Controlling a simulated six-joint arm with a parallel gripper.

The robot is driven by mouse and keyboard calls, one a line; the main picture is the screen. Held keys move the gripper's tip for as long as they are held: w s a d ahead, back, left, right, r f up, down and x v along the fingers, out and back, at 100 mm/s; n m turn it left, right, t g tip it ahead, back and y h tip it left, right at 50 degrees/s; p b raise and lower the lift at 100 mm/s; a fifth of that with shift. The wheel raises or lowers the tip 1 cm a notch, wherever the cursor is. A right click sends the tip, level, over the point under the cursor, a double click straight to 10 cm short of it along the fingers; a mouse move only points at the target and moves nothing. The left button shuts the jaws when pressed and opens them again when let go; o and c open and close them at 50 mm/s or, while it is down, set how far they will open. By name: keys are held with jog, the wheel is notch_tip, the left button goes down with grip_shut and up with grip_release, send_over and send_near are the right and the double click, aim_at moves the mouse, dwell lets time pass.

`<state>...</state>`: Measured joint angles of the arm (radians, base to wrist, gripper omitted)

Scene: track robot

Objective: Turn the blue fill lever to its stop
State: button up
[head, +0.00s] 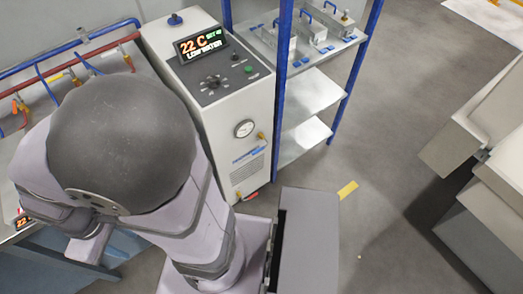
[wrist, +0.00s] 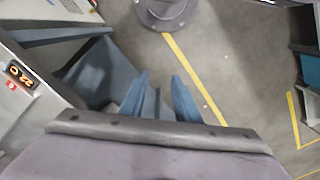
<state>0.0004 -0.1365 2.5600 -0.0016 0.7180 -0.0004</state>
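The chiller-like cabinet (head: 215,110) stands at the upper middle of the head view. Its display (head: 201,45) reads 22 C, a green set value and LOW WATER. A small blue knob-like part (head: 175,19) sits on its top. I cannot tell whether either is the blue fill lever. My gripper (wrist: 160,97) shows in the wrist view with its two blue fingers apart and nothing between them. It points down over the floor, away from both blue parts. In the head view my arm hides it.
Blue and red pipes (head: 110,44) with small valves run along the bench at left. A blue-framed rack (head: 312,92) with metal boxes stands right of the cabinet. Pale, blocky furniture (head: 470,130) is at right. Floor (head: 365,110) between them is clear.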

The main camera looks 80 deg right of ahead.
jog(key=s+d+f+m+g+y+b, duration=0.1)
jog(key=s+d+f+m+b, duration=0.45)
jog(key=d+f, duration=0.35)
jog(key=s+d+f+m+y+b, duration=0.1)
jog(key=s+d+f+m+b, duration=0.45)
jog(key=d+f, duration=0.3)
jog(key=m+t+h+b, duration=0.35)
jog(key=m+b, duration=0.35)
jog(key=m, duration=0.9)
send_near(258, 151)
jog(key=shift+w+g, duration=0.45)
jog(key=shift+f, duration=0.1)
jog(key=shift+w+d+f, duration=0.2)
jog(key=shift+f, duration=0.95)
jog(key=shift+w+d+f, duration=0.15)
jog(key=shift+f, duration=1.05)
jog(key=shift+w+d+f, duration=0.2)
jog(key=shift+f, duration=0.95)
